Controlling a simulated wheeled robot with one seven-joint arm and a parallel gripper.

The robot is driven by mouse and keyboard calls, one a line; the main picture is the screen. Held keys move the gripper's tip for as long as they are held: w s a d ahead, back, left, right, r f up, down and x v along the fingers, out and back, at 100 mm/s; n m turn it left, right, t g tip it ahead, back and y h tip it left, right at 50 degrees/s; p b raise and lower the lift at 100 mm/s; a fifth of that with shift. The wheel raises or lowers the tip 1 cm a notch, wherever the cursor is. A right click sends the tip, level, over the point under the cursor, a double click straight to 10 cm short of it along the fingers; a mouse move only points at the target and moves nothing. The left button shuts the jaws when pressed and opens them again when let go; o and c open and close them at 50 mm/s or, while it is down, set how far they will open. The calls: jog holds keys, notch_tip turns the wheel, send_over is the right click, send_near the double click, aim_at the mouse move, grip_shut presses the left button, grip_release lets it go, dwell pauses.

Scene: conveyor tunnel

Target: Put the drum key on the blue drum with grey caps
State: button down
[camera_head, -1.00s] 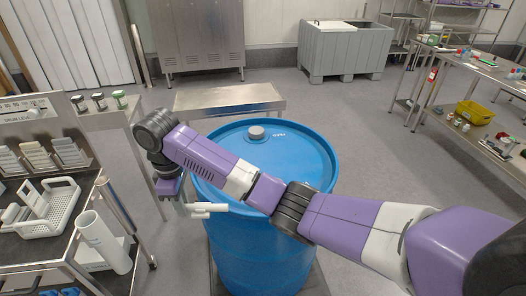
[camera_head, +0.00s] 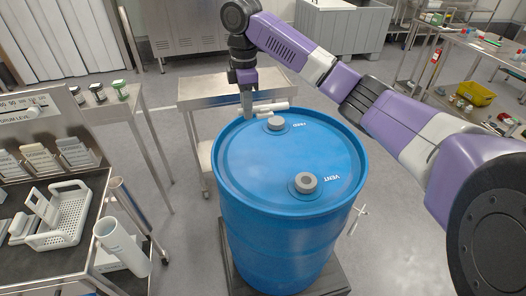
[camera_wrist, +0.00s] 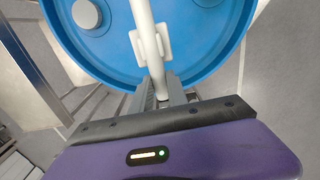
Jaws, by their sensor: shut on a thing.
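The blue drum (camera_head: 262,165) stands upright, with grey caps on its lid. One grey cap (camera_head: 276,124) is at the far side by the word FEED, and another grey cap (camera_head: 305,182) is nearer, by the word VENT. My gripper (camera_head: 246,110) points down at the drum's far left rim, shut on the white drum key (camera_head: 272,107). The key appears above the far rim, close to the FEED cap; its exact height is unclear. In the wrist view the key (camera_wrist: 150,40) extends from between the jaws over the blue lid, with a grey cap (camera_wrist: 87,14) to its left.
A steel table (camera_head: 222,86) stands behind the drum. The drum rests on a dark platform (camera_head: 325,284). A shelf table (camera_head: 480,70) is at the right; open floor lies between.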

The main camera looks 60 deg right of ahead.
jog(key=b, duration=0.2)
send_over(249, 160)
notch_tip(249, 160, down, 12)
jog(key=shift+f, duration=0.1)
jog(key=shift+f+p, duration=0.5)
jog(key=shift+f, duration=2.35)
jog(key=shift+f, duration=0.1)
jog(key=c, duration=1.3)
grip_release()
